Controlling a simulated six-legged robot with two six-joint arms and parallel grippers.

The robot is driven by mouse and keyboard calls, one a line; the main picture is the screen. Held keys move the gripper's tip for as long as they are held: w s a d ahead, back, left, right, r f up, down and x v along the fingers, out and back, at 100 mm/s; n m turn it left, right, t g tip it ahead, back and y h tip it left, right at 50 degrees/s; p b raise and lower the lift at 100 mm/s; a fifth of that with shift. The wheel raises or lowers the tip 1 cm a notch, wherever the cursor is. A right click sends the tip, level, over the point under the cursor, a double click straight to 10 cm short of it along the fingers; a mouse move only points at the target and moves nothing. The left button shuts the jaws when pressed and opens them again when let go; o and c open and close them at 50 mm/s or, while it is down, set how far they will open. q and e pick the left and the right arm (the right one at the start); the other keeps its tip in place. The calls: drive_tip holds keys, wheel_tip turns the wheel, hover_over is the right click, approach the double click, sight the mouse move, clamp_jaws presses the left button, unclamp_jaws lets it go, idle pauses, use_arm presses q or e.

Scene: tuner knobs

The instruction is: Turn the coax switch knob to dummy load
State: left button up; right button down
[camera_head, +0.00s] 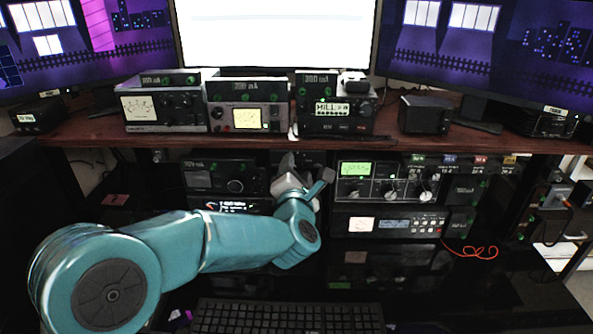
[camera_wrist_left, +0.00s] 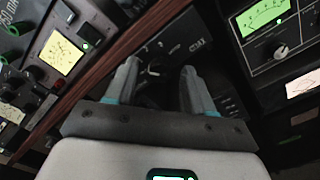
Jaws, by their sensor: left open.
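A dark box with a pale-marked knob (camera_wrist_left: 154,69) shows in the left wrist view, below the wooden shelf edge; its small white lettering looks like the coax switch label but is hard to read. My left gripper (camera_wrist_left: 160,70) is open, with one finger to each side of the knob in the picture. I cannot tell how far the fingertips are from it, or which position the knob points to. In the head view my left gripper (camera_head: 300,168) reaches under the shelf and hides most of that box. My right gripper is not in view.
A dark radio (camera_head: 222,178) stands to the left. The wooden shelf (camera_head: 250,144) runs just above. A keyboard (camera_head: 285,314) lies in front.

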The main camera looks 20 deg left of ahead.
use_arm(q)
clamp_jaws()
